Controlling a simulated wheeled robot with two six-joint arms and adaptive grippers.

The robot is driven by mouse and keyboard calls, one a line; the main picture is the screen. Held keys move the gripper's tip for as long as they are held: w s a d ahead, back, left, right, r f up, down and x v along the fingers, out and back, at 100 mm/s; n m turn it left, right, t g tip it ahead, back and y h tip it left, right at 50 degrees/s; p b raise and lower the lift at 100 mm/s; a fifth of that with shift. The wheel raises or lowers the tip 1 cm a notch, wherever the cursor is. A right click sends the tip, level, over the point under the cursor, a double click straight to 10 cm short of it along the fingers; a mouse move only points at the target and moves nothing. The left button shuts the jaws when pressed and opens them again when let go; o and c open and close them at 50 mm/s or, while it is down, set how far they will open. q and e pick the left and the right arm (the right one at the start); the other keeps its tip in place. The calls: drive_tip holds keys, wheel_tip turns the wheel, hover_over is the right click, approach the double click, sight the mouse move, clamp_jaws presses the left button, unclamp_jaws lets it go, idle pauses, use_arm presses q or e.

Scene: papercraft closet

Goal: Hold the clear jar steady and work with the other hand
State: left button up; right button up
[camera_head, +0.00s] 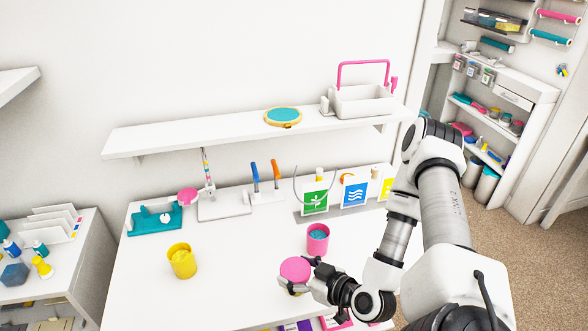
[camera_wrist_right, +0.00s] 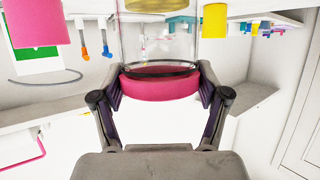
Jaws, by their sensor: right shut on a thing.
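A clear jar (camera_wrist_right: 158,45) with a pink lid (camera_wrist_right: 158,85) fills the middle of the right wrist view, which looks upside down. The pink lid also shows in the head view (camera_head: 295,268), above the front part of the white table. My right gripper (camera_wrist_right: 158,86) is shut on the pink lid, with a finger on each side of its rim. In the head view my right gripper (camera_head: 304,284) reaches the lid from the right and hides part of the jar. Something yellow shows at the jar's far end. My left gripper is not in view.
A pink cup (camera_head: 318,239) stands just behind the gripper. A yellow cup (camera_head: 182,261) stands to the left on the white table (camera_head: 235,290). Picture cards (camera_head: 315,198), a teal block (camera_head: 155,219) and a tool stand (camera_head: 224,206) line the back. A wall shelf (camera_head: 230,132) hangs above.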

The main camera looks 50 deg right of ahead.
drive_tip(key=c, duration=0.8)
